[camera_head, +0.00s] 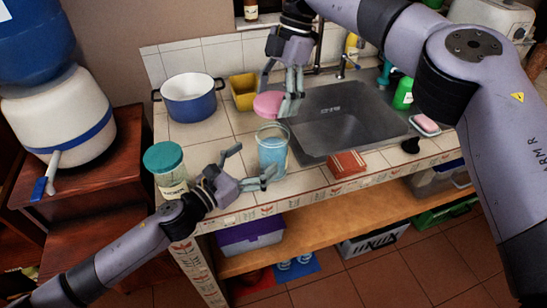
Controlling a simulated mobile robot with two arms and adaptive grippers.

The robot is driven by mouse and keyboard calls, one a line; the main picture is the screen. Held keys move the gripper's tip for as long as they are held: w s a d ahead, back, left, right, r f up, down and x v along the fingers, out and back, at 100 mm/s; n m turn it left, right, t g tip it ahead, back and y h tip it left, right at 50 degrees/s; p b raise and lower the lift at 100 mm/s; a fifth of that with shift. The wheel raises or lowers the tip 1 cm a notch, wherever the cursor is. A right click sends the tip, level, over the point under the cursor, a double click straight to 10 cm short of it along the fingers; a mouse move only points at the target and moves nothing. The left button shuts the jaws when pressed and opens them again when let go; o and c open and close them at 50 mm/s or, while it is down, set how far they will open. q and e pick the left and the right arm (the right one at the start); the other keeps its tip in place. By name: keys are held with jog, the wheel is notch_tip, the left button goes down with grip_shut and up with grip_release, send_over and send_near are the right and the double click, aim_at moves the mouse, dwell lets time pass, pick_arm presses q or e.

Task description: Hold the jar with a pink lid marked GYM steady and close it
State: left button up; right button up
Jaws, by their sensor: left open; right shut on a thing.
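A clear, bluish open jar (273,150) stands upright on the tiled counter, left of the sink. Any mark on it is too small to read. My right gripper (283,92) is shut on the pink lid (269,104) and holds it above the jar, apart from its rim. My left gripper (255,168) is open at the jar's lower left side, its fingers spread toward it. I cannot tell whether the fingers touch the jar.
A teal-lidded jar (166,168) stands at the counter's left front, close to my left arm. A blue pot (190,98) and yellow container (243,92) are behind. The sink (347,119) and a reddish box (346,164) are to the right.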

aim_at(274, 124)
pick_arm(q)
notch_tip(274, 124, down, 5)
jog(key=shift+s+r, duration=0.1)
jog(key=shift+s, duration=0.05)
pick_arm(e)
jog(key=shift+s+a+r, duration=0.1)
jog(key=shift+s+a, duration=0.05)
pick_arm(q)
jog(key=x, duration=0.6)
jog(key=shift+x, duration=0.8)
jog(key=shift+a, duration=0.1)
jog(key=c, duration=1.8)
pick_arm(e)
jog(key=shift+f, duration=2.5)
jog(key=shift+f, duration=0.85)
jog(key=shift+f, duration=0.55)
